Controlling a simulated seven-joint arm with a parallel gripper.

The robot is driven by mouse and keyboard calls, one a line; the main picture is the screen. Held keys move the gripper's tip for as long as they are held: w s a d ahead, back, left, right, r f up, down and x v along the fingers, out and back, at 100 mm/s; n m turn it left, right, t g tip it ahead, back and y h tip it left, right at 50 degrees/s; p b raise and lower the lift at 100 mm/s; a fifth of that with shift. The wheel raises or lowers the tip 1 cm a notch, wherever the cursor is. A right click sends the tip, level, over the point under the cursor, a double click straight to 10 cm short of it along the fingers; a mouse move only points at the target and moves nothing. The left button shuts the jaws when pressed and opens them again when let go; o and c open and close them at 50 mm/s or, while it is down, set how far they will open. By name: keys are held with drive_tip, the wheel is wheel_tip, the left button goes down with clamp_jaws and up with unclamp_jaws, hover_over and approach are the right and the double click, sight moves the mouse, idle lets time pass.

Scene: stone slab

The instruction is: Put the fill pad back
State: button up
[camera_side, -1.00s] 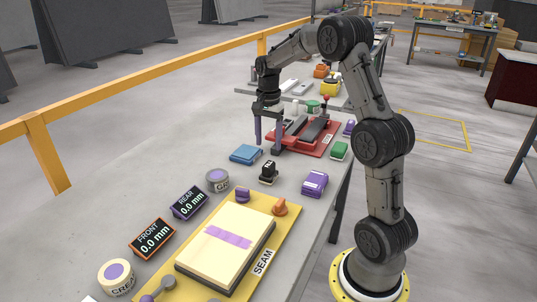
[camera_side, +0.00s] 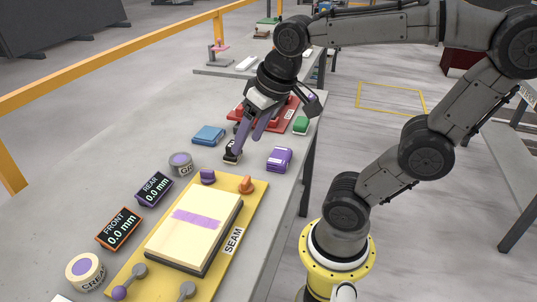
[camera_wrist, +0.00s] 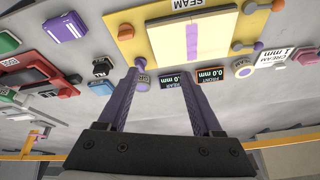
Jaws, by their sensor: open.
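My gripper (camera_side: 247,146) is open, with two purple fingers slanting down near a small black block (camera_side: 233,157) with a white label. In the wrist view, nothing lies between the spread fingertips (camera_wrist: 160,76), and the black block (camera_wrist: 103,67) is left of them. I cannot read its label or tell for sure which thing is the fill pad. A purple block (camera_side: 279,158) with a pale label sits to the right, and a blue pad (camera_side: 208,135) lies behind to the left. A cream slab (camera_side: 185,240) with a purple stripe lies on the yellow SEAM board (camera_side: 256,196).
A red tray (camera_side: 290,113) is behind my gripper, with a green block (camera_side: 301,125) beside it. Two readouts, FRONT (camera_side: 119,228) and REAR (camera_side: 154,189), show 0.0 mm. Round tubs (camera_side: 181,164) and (camera_side: 86,272) stand on the left. The table's left back is clear.

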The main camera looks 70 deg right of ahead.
drive_tip(key=s+n, duration=0.1)
drive_tip(key=s+a+f+n, duration=0.1)
drive_tip(key=s, duration=0.1)
drive_tip(key=s+a+f+n+t, duration=0.1)
drive_tip(key=shift+s+a+f+y, duration=0.1)
drive_tip(key=shift+s+a+y, duration=0.1)
drive_tip(key=shift+s+y, duration=0.15)
idle(1.0)
